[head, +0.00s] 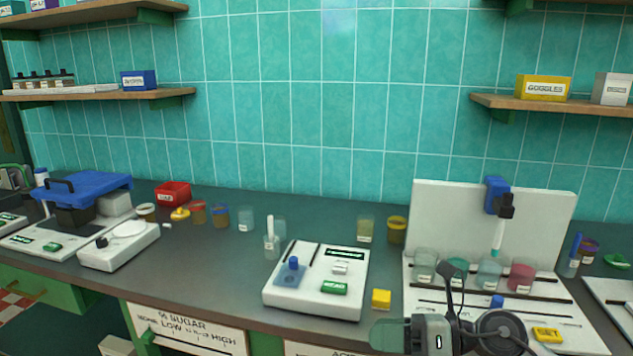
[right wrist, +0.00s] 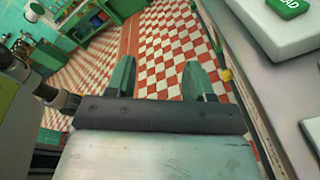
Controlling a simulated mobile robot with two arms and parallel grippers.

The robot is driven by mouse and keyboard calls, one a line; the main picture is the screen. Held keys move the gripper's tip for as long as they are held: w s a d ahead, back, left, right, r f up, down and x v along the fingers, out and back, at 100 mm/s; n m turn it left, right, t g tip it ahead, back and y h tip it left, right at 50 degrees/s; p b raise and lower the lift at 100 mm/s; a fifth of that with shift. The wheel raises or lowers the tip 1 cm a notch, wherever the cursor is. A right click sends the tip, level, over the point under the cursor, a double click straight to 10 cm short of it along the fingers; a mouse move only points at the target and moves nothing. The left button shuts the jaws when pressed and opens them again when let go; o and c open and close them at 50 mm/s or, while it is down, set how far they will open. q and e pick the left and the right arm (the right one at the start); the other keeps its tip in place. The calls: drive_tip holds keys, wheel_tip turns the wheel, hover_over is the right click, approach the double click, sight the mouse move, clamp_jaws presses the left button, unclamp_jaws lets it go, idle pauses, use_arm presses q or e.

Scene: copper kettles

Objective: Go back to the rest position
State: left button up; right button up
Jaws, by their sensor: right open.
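My right gripper (head: 386,335) shows at the bottom of the head view, low in front of the bench edge, with a green finger pointing left. In the right wrist view its two green fingers (right wrist: 158,74) stand apart with nothing between them. Behind them lies the red and white checked floor, and the bench edge runs along the right side. My left gripper is in neither view.
The grey bench (head: 205,262) carries a white device with a green button (head: 320,308), a yellow block (head: 381,299), several jars and a white-backed station (head: 450,215). A blue-lidded machine (head: 88,188) stands at left. Wall shelves hang above. Open floor (right wrist: 160,40) lies beside the bench.

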drive_tip(key=s+d+f+n+t+h, duration=0.45)
drive_tip(key=f+n+h, duration=0.3)
drive_tip(key=n, duration=0.95)
drive_tip(key=s+d+f+n+t+h, duration=0.3)
drive_tip(key=d+f+n+t+h, duration=0.45)
drive_tip(key=n, duration=0.95)
drive_tip(key=s+a+f+m+g, duration=0.1)
drive_tip(key=s+f+g, duration=0.25)
drive_tip(key=s, duration=0.25)
drive_tip(key=s+f+m+g, duration=0.2)
drive_tip(key=s+g, duration=0.3)
drive_tip(key=s, duration=0.1)
drive_tip(key=s+a+f+m+g, duration=0.1)
drive_tip(key=s+f+g, duration=0.1)
drive_tip(key=s+g, duration=0.25)
wheel_tip(320, 180, down, 24)
drive_tip(key=s+r+p, duration=0.1)
drive_tip(key=s+p, duration=0.1)
drive_tip(key=p, duration=0.1)
drive_tip(key=s+d+f+g+p, duration=0.1)
drive_tip(key=s+d+f+p, duration=0.1)
drive_tip(key=s+f, duration=1.1)
drive_tip(key=s, duration=0.3)
drive_tip(key=shift+d+f+g+h, duration=0.3)
drive_tip(key=shift+d+f+h, duration=0.05)
drive_tip(key=shift+f+h, duration=0.05)
